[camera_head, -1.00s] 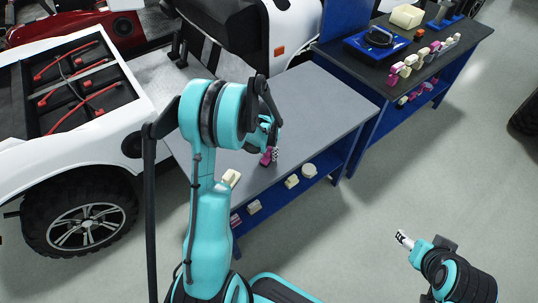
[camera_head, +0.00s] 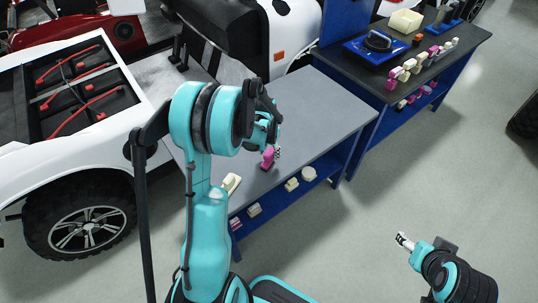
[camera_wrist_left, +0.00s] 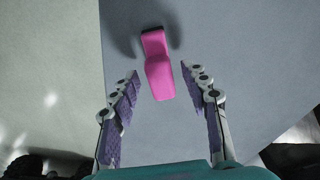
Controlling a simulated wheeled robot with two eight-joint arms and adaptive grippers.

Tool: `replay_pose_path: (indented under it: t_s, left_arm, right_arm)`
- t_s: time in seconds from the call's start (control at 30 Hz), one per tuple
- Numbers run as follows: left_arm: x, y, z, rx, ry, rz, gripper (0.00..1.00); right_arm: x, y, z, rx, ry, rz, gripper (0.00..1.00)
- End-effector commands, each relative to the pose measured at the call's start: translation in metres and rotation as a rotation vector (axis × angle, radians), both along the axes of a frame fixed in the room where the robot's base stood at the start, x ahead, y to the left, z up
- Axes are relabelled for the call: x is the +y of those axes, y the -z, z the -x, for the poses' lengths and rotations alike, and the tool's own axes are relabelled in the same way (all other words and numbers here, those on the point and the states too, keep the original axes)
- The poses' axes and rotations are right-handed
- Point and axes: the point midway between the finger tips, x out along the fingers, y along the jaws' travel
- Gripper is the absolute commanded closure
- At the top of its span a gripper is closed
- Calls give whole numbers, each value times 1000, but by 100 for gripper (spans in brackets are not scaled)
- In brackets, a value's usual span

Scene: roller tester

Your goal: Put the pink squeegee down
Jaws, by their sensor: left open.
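The pink squeegee (camera_head: 268,158) is on the grey table top (camera_head: 315,110), near its front edge. In the left wrist view the squeegee (camera_wrist_left: 158,75) appears between and just beyond the fingertips, with gaps on both sides. My left gripper (camera_head: 276,150) is open and just beside and above it in the head view; the wrist partly hides the gripper there. Both spread fingers show in the left wrist view. My right gripper (camera_head: 404,241) is at the lower right over the floor, far from the table; its jaw opening is too small to judge.
A cream block (camera_head: 231,184) is at the table's front left edge. The blue lower shelf holds several small pale items. A dark bench (camera_head: 440,50) at the back right carries several pink and cream items. A white vehicle (camera_head: 90,165) stands close on the left.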

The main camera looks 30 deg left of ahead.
Motion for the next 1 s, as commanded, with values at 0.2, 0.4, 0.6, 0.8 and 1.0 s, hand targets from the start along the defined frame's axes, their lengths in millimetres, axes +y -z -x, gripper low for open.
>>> replay_pose_path:
  t_s: [0.2, 0.4, 0.6, 0.8, 1.0]
  left_arm:
    - [0, -52, 6, 0, 0, 0, 54]
    - [0, -77, 9, 0, 0, 0, 54]
    - [-16, -104, 19, -32, 1, -9, 54]
    - [-63, -162, 56, -151, 2, -33, 54]
    - [-108, -201, 108, -293, 1, -36, 54]
  right_arm:
    - [0, -20, 0, 0, 0, 0, 39]
    - [0, -27, 0, 0, 0, 0, 39]
    - [0, -28, 0, 0, 0, 0, 39]
    - [0, -27, 0, 0, 0, 0, 39]
    - [0, -27, 0, 0, 0, 0, 39]
